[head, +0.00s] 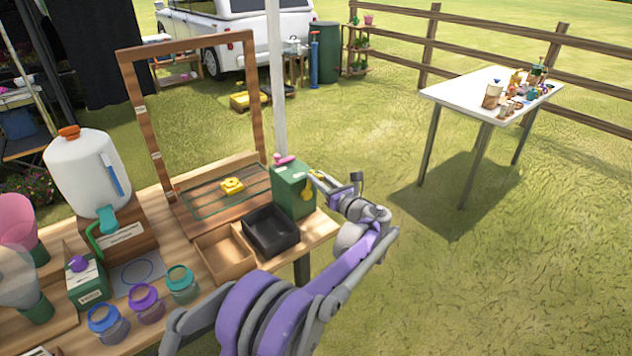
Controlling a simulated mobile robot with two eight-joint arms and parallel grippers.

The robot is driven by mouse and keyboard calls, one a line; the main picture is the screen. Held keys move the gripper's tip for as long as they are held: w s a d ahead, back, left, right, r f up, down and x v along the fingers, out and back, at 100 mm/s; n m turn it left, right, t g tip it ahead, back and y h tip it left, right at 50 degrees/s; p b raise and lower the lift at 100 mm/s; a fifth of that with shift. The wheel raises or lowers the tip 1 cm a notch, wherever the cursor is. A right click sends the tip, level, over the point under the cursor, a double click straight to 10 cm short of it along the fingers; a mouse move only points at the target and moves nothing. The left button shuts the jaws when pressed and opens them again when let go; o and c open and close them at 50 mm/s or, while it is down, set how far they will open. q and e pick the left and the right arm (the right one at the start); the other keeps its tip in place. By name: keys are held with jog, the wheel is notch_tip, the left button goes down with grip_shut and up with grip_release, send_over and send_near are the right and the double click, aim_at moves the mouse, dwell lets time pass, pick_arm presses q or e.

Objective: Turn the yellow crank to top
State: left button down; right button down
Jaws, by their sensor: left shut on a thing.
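The yellow crank (307,192) is on the right side of a green box (287,193) at the right end of the wooden table. A pink part (285,159) sits on top of the box. My left gripper (317,180) reaches in from the right, with its fingers at the upper part of the crank, and is shut on it. The fingertips are small here and partly cover the crank, so its exact angle is hard to tell. My right gripper is not in view.
A black tray (270,231) and a wooden tray (224,256) stand in front of the box. A wooden frame (257,100) and a light pole (276,90) rise behind it. A white jug (85,175) and several jars stand left.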

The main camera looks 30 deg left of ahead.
pick_arm(q)
jog(key=w+d+f+m+g+b, duration=0.1)
jog(key=w+f+m+b, duration=0.4)
jog(key=m, duration=1)
jog(key=shift+w+d+f+b, duration=0.15)
jog(key=shift+d+f+b, duration=0.45)
jog(key=shift+f+b, duration=0.6)
jog(key=shift+f, duration=0.25)
jog(key=c, duration=0.7)
grip_release()
jog(key=shift+o, duration=0.2)
jog(key=shift+d, duration=0.1)
jog(key=p+v, duration=0.1)
jog(key=v, duration=0.9)
jog(key=shift+d, duration=0.3)
